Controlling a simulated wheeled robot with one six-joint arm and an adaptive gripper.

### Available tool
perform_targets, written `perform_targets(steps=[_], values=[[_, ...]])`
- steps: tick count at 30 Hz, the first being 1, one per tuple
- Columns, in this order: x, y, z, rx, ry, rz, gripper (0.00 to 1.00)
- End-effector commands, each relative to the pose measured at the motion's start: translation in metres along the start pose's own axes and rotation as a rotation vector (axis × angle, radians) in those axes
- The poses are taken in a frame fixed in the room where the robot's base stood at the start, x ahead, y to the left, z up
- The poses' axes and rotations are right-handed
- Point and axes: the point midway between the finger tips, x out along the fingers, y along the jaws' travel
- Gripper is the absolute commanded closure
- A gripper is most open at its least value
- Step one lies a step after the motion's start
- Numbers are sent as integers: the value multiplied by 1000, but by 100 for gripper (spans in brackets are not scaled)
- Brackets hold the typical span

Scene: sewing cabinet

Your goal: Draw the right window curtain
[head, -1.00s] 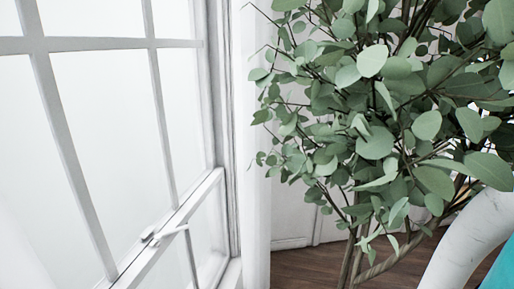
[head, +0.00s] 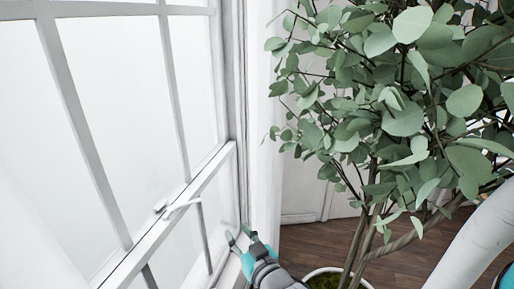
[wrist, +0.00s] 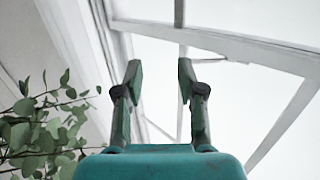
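The right window curtain (head: 264,130) is a narrow white strip hanging upright between the window frame and the plant in the head view. My gripper (head: 238,235) is low in the head view, in front of the lower right corner of the window, beside the curtain's left edge. In the wrist view, its two fingers (wrist: 159,68) stand apart with nothing between them. Whether a finger touches the curtain cannot be told. The curtain's lower end is hidden behind my gripper and wrist.
The paned window (head: 120,130) fills the left side, with a white handle (head: 182,207) on its sash. A leafy plant (head: 400,120) in a white pot (head: 312,274) stands close at the right. Wooden floor (head: 310,245) shows behind it.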

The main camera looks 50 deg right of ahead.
Motion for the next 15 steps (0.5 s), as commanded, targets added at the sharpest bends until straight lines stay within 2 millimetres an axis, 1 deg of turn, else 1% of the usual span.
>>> perform_targets(steps=[1,6,11,15], values=[[9,8,-15,1,14,17,61],[32,34,-58,5,37,66,61],[47,59,-99,6,57,111,61],[55,83,-137,6,74,151,61]])
